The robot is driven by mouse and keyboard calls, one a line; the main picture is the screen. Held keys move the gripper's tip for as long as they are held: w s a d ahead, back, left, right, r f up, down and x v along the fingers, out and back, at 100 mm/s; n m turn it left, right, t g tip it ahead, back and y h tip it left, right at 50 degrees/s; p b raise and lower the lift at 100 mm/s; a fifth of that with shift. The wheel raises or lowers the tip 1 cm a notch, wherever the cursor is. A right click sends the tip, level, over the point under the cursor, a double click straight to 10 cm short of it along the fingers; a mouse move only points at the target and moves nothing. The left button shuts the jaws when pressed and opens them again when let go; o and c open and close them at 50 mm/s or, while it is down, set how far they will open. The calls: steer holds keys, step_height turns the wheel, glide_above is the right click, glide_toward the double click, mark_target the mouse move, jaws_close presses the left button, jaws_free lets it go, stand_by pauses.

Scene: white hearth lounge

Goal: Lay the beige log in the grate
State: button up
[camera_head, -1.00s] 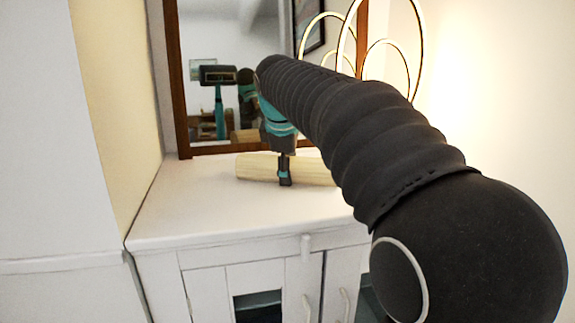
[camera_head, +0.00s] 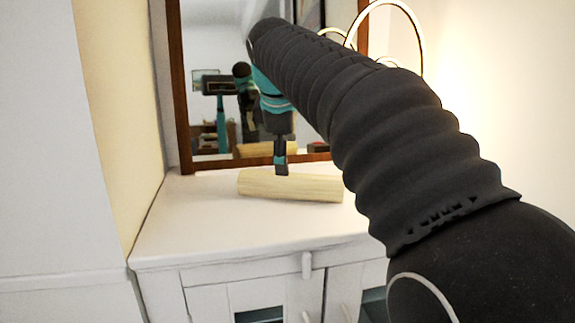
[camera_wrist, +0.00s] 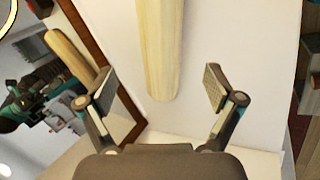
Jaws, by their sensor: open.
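The beige log (camera_head: 300,187) lies on its side on the white cabinet top, in front of the mirror. In the wrist view the log (camera_wrist: 160,50) runs from the top edge down to between my finger pads, and its far part is cut off by the frame. My gripper (camera_head: 282,168) points down above the log in the head view. In the wrist view my gripper (camera_wrist: 158,87) is open, with a finger on each side and a gap between each finger and the log. No grate shows in either view.
The white cabinet (camera_head: 215,225) has bare top space left and in front of the log. A brown-framed mirror (camera_head: 215,110) stands close behind it and reflects the log and me.

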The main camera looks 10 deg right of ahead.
steer(key=v, duration=0.2)
steer(key=shift+s+a+r, duration=0.1)
steer(key=shift+s+r, duration=0.05)
steer(key=shift+r, duration=0.15)
